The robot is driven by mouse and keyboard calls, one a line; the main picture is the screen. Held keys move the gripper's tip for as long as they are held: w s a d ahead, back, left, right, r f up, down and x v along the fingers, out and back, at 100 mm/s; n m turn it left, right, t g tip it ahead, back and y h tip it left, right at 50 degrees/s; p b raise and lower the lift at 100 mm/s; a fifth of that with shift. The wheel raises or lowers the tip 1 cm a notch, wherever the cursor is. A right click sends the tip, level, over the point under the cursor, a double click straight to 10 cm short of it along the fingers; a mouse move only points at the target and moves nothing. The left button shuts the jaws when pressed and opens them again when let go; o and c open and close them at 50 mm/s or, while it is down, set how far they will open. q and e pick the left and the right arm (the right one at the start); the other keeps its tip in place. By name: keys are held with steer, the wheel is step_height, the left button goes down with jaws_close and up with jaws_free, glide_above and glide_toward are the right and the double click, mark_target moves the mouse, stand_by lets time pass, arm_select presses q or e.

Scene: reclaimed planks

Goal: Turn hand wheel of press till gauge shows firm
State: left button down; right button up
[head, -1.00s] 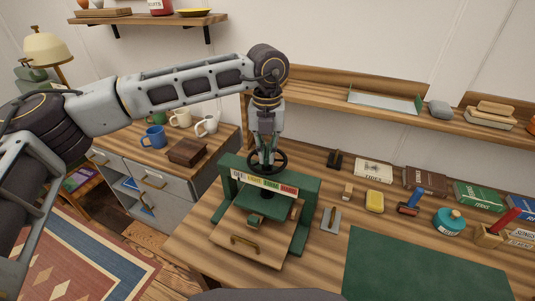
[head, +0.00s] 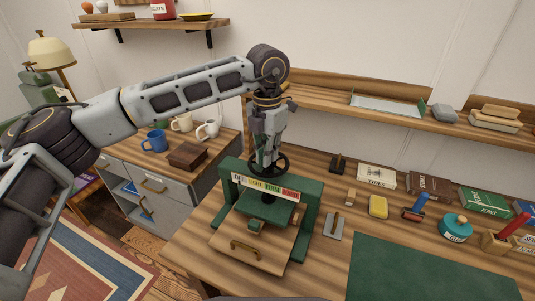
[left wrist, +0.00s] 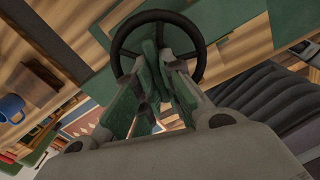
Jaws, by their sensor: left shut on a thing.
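The green press (head: 311,205) stands on the plank bench. Its dark hand wheel (head: 285,170) is on top, and the wheel's round rim also shows in the left wrist view (left wrist: 112,40). My left gripper (head: 266,159) points down from above and is shut on the wheel near its centre. The fingers (left wrist: 158,58) hide the hub in the left wrist view. The gauge strip (head: 265,187) on the press front has white, yellow, green and red fields, with FIRM on green. I cannot make out a pointer on it. My right gripper is not in view.
A grey plate (head: 333,227), a yellow block (head: 378,207) and a green mat (head: 430,270) lie to the right. A shelf (head: 330,107) runs behind; mugs (head: 155,140) stand at left.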

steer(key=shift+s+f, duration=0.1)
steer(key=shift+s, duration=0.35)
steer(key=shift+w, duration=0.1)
arm_select(q)
steer(key=c, duration=1.6)
jaws_free()
steer(key=shift+o, duration=0.3)
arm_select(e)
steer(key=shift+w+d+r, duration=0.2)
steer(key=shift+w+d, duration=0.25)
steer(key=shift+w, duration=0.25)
arm_select(q)
steer(key=shift+r, duration=0.15)
step_height(320, 180, up, 12)
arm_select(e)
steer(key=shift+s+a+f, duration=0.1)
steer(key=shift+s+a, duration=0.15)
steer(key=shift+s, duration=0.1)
